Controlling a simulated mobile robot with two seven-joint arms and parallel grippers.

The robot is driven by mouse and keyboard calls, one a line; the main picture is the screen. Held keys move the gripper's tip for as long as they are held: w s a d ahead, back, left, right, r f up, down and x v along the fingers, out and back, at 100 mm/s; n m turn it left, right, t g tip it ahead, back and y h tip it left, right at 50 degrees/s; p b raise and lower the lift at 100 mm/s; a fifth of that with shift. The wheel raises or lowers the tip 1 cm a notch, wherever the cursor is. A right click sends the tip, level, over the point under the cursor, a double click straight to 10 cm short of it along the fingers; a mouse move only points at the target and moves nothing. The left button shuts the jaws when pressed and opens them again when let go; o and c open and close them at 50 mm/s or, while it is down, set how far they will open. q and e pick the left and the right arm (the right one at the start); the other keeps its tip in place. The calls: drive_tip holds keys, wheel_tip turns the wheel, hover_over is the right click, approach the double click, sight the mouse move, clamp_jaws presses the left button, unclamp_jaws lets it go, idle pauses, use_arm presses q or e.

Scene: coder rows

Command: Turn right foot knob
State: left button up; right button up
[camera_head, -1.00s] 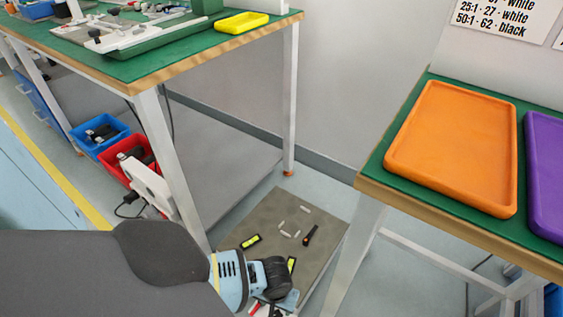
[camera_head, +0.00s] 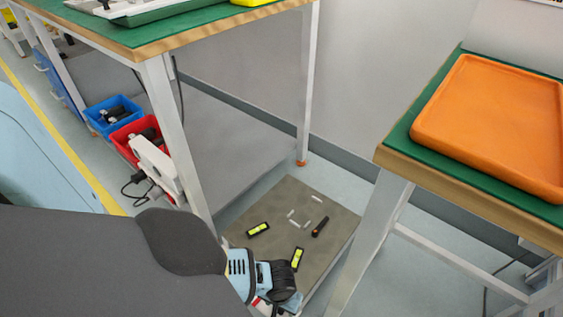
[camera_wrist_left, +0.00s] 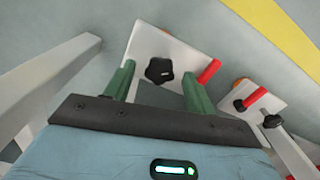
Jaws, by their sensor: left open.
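In the left wrist view, a black star knob (camera_wrist_left: 158,70) sits on a white plate (camera_wrist_left: 150,42) with a red bar at its right. My left gripper (camera_wrist_left: 158,80) has two green fingers spread apart, one on each side of this knob in the picture; I cannot tell whether they touch it. A second white plate (camera_wrist_left: 262,100) with a black knob (camera_wrist_left: 272,121) and a red bar is farther right. In the head view, my left arm reaches down from the left, and its fingers are hidden behind the wrist. My right gripper is not in view.
A grey board (camera_head: 330,225) on the floor holds two yellow levels and small parts. A table leg (camera_head: 178,140) stands left of it and the orange-tray table (camera_head: 395,160) right. Red (camera_head: 128,140) and blue (camera_head: 103,112) bins sit on the floor at left.

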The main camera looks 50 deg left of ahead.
use_arm(q)
drive_tip(key=c, duration=1)
drive_tip(key=shift+o, duration=0.2)
drive_tip(key=shift+d+r+n+p, duration=0.1)
drive_tip(key=shift+r+n+p, duration=0.1)
drive_tip(key=shift+n+p, duration=2.15)
drive_tip(key=shift+n, duration=0.25)
drive_tip(key=n+p, duration=0.1)
drive_tip(key=n, duration=0.2)
drive_tip(key=shift+f+n, duration=0.15)
drive_tip(key=shift+n, duration=0.15)
drive_tip(key=shift+n+p, duration=0.35)
drive_tip(key=shift+n, duration=0.05)
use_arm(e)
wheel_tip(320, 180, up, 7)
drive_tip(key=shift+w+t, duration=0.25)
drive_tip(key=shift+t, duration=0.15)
use_arm(q)
drive_tip(key=shift+n, duration=0.4)
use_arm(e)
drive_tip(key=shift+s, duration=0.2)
